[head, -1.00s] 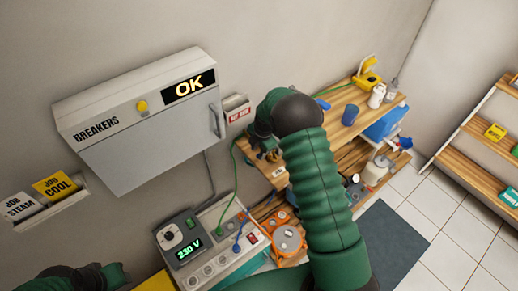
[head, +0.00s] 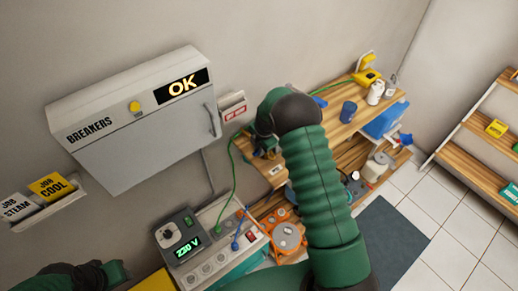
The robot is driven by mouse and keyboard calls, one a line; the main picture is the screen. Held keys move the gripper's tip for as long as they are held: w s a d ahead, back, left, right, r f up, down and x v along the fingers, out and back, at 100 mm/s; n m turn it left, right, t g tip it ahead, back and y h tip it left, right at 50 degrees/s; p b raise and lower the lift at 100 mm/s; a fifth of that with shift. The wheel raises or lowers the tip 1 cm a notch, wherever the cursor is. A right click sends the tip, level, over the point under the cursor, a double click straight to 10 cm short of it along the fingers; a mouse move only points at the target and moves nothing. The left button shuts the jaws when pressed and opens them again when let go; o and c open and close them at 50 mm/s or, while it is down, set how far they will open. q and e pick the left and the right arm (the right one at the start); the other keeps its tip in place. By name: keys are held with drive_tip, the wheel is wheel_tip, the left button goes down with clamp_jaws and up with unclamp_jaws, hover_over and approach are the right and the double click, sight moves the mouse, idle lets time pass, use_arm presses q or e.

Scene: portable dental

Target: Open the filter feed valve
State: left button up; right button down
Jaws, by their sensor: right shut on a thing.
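My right arm reaches across the view to the left end of the wooden bench (head: 335,127). My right gripper (head: 267,152) is there, low beside the bench's edge, shut on a small fitting that I take to be the filter feed valve. My own wrist and fingers hide most of it, so its handle's angle cannot be read. My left gripper (head: 112,272) is at the bottom left, away from the bench, and its jaws cannot be made out.
A breaker cabinet (head: 140,138) reading OK hangs on the wall to the left. Below stands a power unit reading 230 V (head: 182,240), with a green cord (head: 233,180) rising from the socket strip. An orange round device (head: 288,238) sits beside my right forearm. Bottles stand on the bench.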

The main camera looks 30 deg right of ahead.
drive_tip(key=shift+w, duration=0.1)
drive_tip(key=shift+w+a+m+b, duration=0.15)
drive_tip(key=shift+m+b, duration=0.25)
drive_tip(key=m, duration=0.1)
drive_tip(key=w+m+b, duration=0.1)
drive_tip(key=shift+f+m+h+b, duration=0.1)
drive_tip(key=shift+m+h+b, duration=0.2)
drive_tip(key=shift+m+h, duration=0.1)
drive_tip(key=m, duration=0.1)
drive_tip(key=w+m+b, duration=0.1)
drive_tip(key=m, duration=0.1)
drive_tip(key=m+b, duration=0.1)
drive_tip(key=m, duration=0.1)
drive_tip(key=shift+w+d+g+h, duration=0.3)
drive_tip(key=shift+w+d+h, duration=0.05)
drive_tip(key=shift+d+h, duration=0.05)
drive_tip(key=m, duration=0.3)
drive_tip(key=w+d+m+b, duration=0.1)
drive_tip(key=shift+m+g+h, duration=0.3)
drive_tip(key=shift+m, duration=0.1)
drive_tip(key=shift+w+d+r+m, duration=0.15)
drive_tip(key=shift+d+m, duration=0.1)
drive_tip(key=shift+m, duration=0.5)
drive_tip(key=shift+w+d+r+m, duration=0.1)
drive_tip(key=shift+d+m, duration=0.15)
drive_tip(key=shift+m, duration=0.5)
drive_tip(key=shift+b, duration=0.3)
